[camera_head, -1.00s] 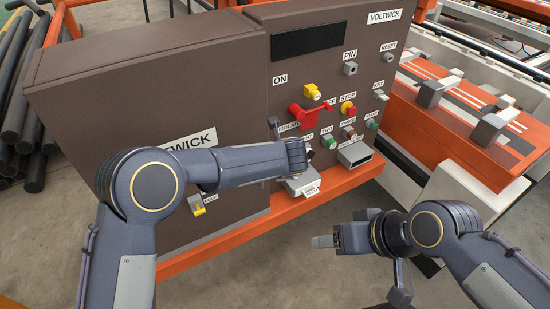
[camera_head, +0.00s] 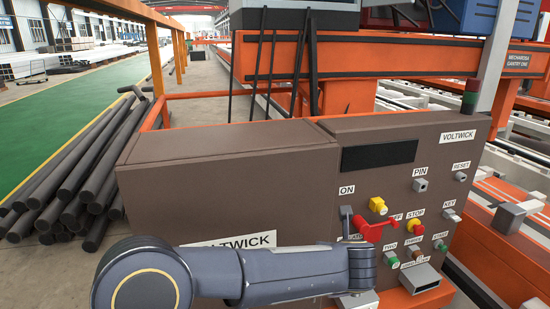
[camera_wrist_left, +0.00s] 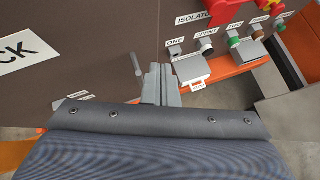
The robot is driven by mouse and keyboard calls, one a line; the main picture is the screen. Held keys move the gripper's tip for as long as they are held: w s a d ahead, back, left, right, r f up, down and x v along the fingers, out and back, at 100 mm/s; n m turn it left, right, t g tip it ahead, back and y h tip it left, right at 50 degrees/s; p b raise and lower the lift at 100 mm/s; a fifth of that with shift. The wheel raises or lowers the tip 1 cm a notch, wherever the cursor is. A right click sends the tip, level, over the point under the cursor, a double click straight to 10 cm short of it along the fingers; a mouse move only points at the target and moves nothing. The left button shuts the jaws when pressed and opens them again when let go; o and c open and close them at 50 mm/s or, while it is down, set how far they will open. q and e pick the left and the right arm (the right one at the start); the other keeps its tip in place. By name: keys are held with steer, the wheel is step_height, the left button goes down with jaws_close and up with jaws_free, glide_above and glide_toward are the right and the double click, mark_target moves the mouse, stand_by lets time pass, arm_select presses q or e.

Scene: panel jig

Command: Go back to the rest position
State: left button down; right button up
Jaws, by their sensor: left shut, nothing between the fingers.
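My left arm (camera_head: 265,275) reaches across the lower part of the head view in front of the brown control panel (camera_head: 350,190). Its gripper is hidden there behind the wrist. In the left wrist view my left gripper (camera_wrist_left: 160,84) is shut and empty, its fingers pointing at the panel's lower front. A grey lever (camera_wrist_left: 137,65) stands just left of the fingertips, and a grey box with an open-looking lid (camera_wrist_left: 192,68) is just right of them. I cannot tell whether the fingers touch anything. My right gripper is out of view.
Dark pipes (camera_head: 75,185) lie left on the floor. An orange gantry (camera_head: 400,63) stands behind.

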arm_select(q)
steer(key=w+a+r+m+t+h, duration=0.3)
steer(key=a+r+m, duration=0.2)
steer(key=a+r, duration=0.4)
steer(key=s+a+r+m+h, duration=0.2)
steer(key=s+a+r+m, duration=0.15)
steer(key=a+m, duration=0.25)
steer(key=s+a+r+m+h, duration=0.1)
steer(key=s+a+r+m, duration=0.1)
steer(key=a+r+m, duration=0.3)
steer(key=s+a+f+m+g+y, duration=0.1)
steer(key=s+a+f+m+g, duration=0.1)
steer(key=s+a+f+m, duration=0.3)
steer(key=s+a+f+m+g+y, duration=0.1)
steer(key=s+a+f+m+g, duration=0.2)
steer(key=s, duration=1)
steer(key=s+a+f+m+g+y, duration=0.1)
steer(key=s+a+f+m+g, duration=0.1)
steer(key=s+a+f+m, duration=0.6)
step_height(320, 180, down, 4)
steer(key=shift+s+a+f+g+y, duration=0.1)
steer(key=shift+s+a+g+y, duration=0.3)
steer(key=shift+a, duration=0.8)
